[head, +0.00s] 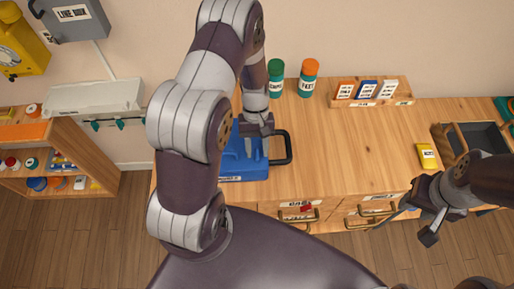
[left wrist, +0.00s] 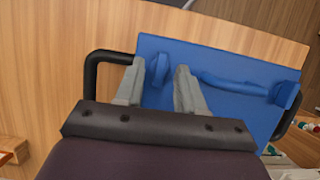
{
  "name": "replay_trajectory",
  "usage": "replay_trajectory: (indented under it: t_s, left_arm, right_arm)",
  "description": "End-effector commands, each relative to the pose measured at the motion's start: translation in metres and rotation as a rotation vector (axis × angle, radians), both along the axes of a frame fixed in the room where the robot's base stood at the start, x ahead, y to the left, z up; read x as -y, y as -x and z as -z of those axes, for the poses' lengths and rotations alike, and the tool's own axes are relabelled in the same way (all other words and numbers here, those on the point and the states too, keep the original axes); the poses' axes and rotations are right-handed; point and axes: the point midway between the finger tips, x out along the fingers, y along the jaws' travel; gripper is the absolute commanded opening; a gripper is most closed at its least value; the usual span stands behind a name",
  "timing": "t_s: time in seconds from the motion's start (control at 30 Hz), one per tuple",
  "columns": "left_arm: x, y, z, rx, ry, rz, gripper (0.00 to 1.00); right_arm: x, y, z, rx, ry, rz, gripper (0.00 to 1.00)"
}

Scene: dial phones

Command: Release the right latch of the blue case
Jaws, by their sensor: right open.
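The blue case (head: 236,170) lies on the wooden worktop below my left arm, which hides part of it. In the left wrist view, its blue face (left wrist: 245,75) carries a blue latch-like piece (left wrist: 158,70), a long blue bar (left wrist: 235,84) and another blue piece (left wrist: 286,94) at the far end. My left gripper (head: 257,147) is over the case's right part. In the left wrist view its fingers (left wrist: 158,78) are apart, with the near latch-like piece between their tips; contact is unclear. My right gripper (head: 427,212) is open and empty, at the worktop's front right.
A black handle (head: 284,148) sticks out of the case's right side. Green-lidded (head: 276,78) and orange-lidded (head: 308,78) jars and a card rack (head: 371,103) stand behind. A yellow box (head: 427,157) lies at right. The middle worktop is clear.

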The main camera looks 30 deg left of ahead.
Motion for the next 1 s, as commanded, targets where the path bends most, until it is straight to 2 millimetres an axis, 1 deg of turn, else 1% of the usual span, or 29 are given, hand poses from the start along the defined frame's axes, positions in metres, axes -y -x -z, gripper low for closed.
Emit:
replay_trajectory:
  t_s: [0.07,0.17,0.3,0.33,0.4,0.43,0.47,0.6,1.0]
  left_arm:
    - [-0.003,-0.005,-0.009,0.004,-0.001,-0.001,0.38]
    - [-0.008,-0.013,-0.03,0.006,-0.002,-0.001,0.38]
    - [-0.015,-0.025,-0.066,0.006,-0.002,0.0,0.38]
    - [-0.017,-0.027,-0.081,0.002,-0.002,-0.001,0.38]
    - [-0.02,-0.032,-0.096,0.0,-0.001,-0.002,0.38]
    - [-0.021,-0.033,-0.104,0.0,-0.001,-0.002,0.38]
    - [-0.022,-0.034,-0.109,-0.002,-0.001,-0.001,0.38]
    - [-0.024,-0.038,-0.114,-0.002,-0.001,-0.001,0.38]
    - [-0.025,-0.039,-0.111,0.0,0.0,-0.001,0.38]
  right_arm:
    - [0.0,0.0,0.004,0.0,0.0,0.0,0.43]
    - [0.0,0.0,0.009,0.0,0.0,0.0,0.43]
    - [0.0,0.0,0.017,0.0,0.0,0.0,0.43]
    - [0.0,0.0,0.003,-0.001,0.0,0.0,0.43]
    - [0.0,0.0,-0.005,0.0,0.0,0.0,0.43]
    - [0.0,0.0,-0.014,0.0,0.0,0.0,0.43]
    - [0.0,0.0,-0.02,0.0,0.0,0.0,0.43]
    - [0.0,0.0,-0.027,0.001,0.0,0.0,0.43]
    - [0.0,0.0,-0.024,0.0,0.0,0.0,0.43]
